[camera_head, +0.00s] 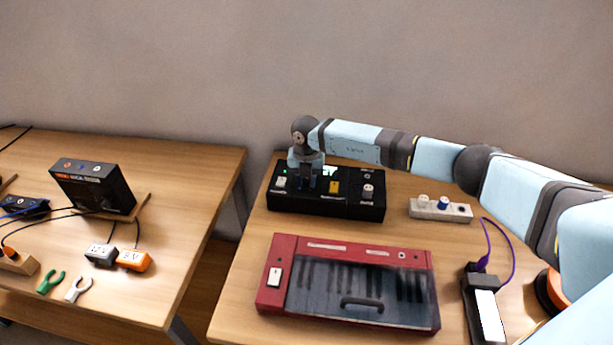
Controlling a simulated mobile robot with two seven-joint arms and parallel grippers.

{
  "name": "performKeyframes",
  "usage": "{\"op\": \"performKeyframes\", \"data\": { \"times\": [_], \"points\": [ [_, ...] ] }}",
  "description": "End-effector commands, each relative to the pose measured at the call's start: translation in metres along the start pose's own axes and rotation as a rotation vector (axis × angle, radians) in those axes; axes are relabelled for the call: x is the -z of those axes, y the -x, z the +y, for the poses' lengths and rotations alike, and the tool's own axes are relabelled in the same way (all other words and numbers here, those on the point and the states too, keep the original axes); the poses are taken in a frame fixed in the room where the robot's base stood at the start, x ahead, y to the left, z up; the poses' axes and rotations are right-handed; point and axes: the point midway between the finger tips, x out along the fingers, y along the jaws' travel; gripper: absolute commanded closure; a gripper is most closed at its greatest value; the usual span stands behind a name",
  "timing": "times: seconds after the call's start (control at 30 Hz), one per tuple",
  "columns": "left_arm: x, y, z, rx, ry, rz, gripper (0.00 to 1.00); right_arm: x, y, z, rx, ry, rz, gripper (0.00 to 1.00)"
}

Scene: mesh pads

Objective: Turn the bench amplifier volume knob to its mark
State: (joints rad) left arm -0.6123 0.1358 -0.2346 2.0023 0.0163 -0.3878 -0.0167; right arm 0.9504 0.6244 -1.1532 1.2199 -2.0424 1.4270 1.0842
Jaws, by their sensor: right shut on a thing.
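A long black box with several knobs, which looks like the bench amplifier (285,205), stands at the back of the right table. My right gripper (308,183) points down onto its top and is shut on a knob there. The knob is mostly hidden by the fingers, so its pointer and mark cannot be read. A white switch (281,182), a yellow knob or switch (335,188) and a pale knob (367,191) sit on the same top. A small green light shows near the white switch. My left gripper is not in view.
A red keyboard case (270,298) lies in front of the black box. A pale block with knobs (425,213) stands to its right, with a black power strip (470,290) and purple cable nearer. The left table (190,190) holds another black box (93,185), plugs and tools.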

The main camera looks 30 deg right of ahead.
Motion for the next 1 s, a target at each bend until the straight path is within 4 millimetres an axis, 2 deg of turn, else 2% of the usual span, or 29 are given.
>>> {"op": "performKeyframes", "data": {
  "times": [0.3,0.8,0.83,0.93,1.0],
  "points": [
    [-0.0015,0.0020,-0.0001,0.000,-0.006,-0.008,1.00,-0.0008,0.0014,0.0004,-0.002,-0.107,-0.001,0.95],
    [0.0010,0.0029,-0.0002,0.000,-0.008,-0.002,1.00,-0.0010,0.0011,0.0005,-0.002,-0.125,-0.002,0.95],
    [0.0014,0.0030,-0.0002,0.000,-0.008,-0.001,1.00,-0.0010,0.0011,0.0004,-0.002,-0.125,-0.002,0.69],
    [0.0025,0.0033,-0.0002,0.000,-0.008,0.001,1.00,-0.0009,0.0010,0.0004,-0.002,-0.124,-0.002,0.46],
    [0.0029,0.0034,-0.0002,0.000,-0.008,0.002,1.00,-0.0007,0.0008,0.0004,-0.002,-0.124,-0.001,0.46]
  ]
}}
